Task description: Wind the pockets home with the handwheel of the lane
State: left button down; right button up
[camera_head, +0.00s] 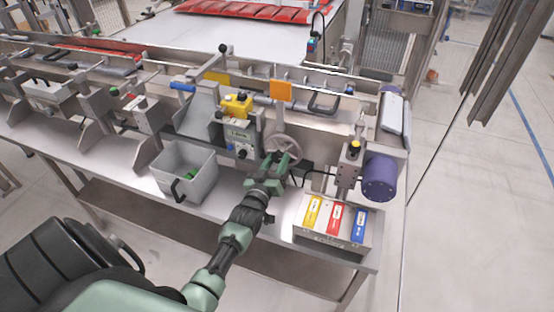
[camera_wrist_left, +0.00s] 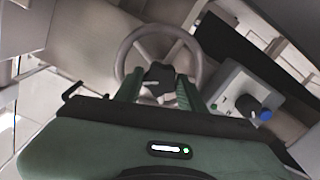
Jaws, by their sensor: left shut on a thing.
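The handwheel (camera_head: 287,141) is a grey spoked wheel on the front of the lane, right of the control box. It also shows in the left wrist view (camera_wrist_left: 197,45), with a dark hub (camera_wrist_left: 158,78) at its middle. My left gripper (camera_head: 276,162) reaches the wheel from the front. In the left wrist view my green fingers (camera_wrist_left: 160,88) stand on both sides of the dark hub and are shut on it. The fingers hide part of the wheel's lower side. I cannot make out the pockets clearly. My right gripper is not in view.
A control box (camera_head: 240,138) with a yellow-topped part (camera_head: 237,103) stands left of the wheel. A grey bin (camera_head: 187,175) is on the bench further left. A purple motor (camera_head: 379,178) and a box with yellow, red and blue labels (camera_head: 325,242) are at right.

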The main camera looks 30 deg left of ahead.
pick_arm(q)
jog(key=n, duration=0.2)
jog(key=shift+n, duration=0.4)
jog(key=n, duration=0.2)
jog(key=shift+f+n, duration=0.1)
jog(key=shift+n, duration=0.3)
jog(key=n, duration=0.5)
jog(key=shift+n+b, duration=0.3)
jog(key=shift+b, duration=0.1)
jog(key=c, duration=0.9)
grip_release()
jog(key=shift+o, duration=0.2)
jog(key=v, duration=0.8)
jog(key=shift+a, duration=0.1)
